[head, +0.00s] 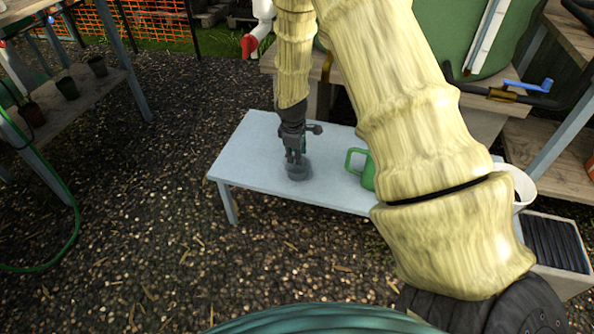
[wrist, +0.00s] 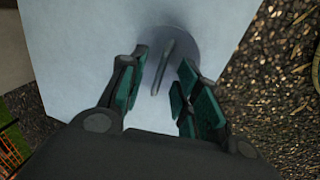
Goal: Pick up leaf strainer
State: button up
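The leaf strainer appears to be the grey round piece (head: 299,171) near the left part of a pale low table (head: 248,171). In the wrist view it is a grey disc (wrist: 184,45) with a thin upright tab (wrist: 162,70). My gripper (head: 294,157) points down over it. In the wrist view my gripper (wrist: 164,62) is open, with a green-padded finger on each side of the tab and visible gaps between. I cannot tell how far the fingertips are above the disc.
A white pot (head: 524,187) is further right. A large green tank (head: 450,40) stands behind. The table's front edge is close to the strainer. Gravel lies open in front and left.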

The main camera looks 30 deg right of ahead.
jog(key=shift+w+d+f, duration=0.15)
jog(key=shift+f, duration=0.75)
grip_shut()
jog(key=shift+r, duration=0.1)
